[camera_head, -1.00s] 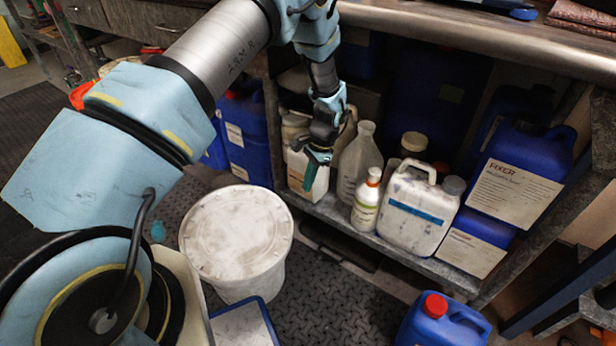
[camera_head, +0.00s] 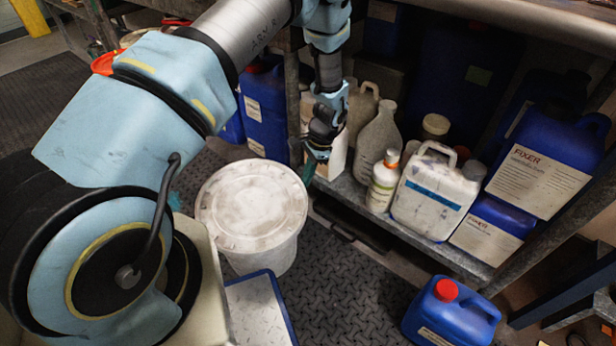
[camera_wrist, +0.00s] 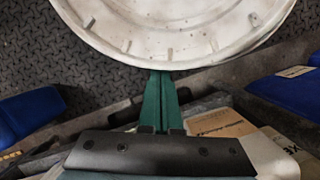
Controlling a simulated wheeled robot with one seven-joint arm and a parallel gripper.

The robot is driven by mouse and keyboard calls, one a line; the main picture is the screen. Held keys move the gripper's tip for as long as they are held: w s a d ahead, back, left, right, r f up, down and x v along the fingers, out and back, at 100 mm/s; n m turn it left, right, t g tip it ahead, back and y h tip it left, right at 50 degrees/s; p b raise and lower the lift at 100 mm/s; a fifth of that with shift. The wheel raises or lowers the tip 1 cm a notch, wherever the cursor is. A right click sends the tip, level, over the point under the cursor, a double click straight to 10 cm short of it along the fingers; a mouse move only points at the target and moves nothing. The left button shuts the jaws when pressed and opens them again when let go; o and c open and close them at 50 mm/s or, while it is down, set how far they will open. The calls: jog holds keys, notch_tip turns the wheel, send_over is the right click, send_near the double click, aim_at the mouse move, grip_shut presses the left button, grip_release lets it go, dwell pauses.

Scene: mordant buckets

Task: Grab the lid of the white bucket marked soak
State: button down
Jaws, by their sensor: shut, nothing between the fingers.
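The white bucket (camera_head: 265,258) stands on the floor left of the shelf, with its round, smudged white lid (camera_head: 248,203) on top. No soak marking is readable. My gripper (camera_head: 308,178) is beside the lid's right rim, pointing down, with its green fingers partly seen. In the wrist view the lid (camera_wrist: 185,25) fills the top, with small notches around its rim. My gripper's green fingers (camera_wrist: 160,78) are together and empty, their tips at the rim's edge. I cannot tell whether they touch it.
A low shelf (camera_head: 400,228) right of my gripper holds a white jug (camera_head: 435,192), bottles and blue containers. A blue can with a red cap (camera_head: 450,312) stands on the floor at the lower right. A blue-edged item (camera_head: 258,310) is in front of the bucket. Patterned floor (camera_head: 345,285) lies between.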

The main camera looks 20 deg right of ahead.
jog(key=shift+s+a+r+p, duration=0.15)
jog(key=shift+a+p, duration=0.4)
jog(key=shift+a, duration=0.5)
jog(key=shift+a+f, duration=0.2)
jog(key=shift+a, duration=0.05)
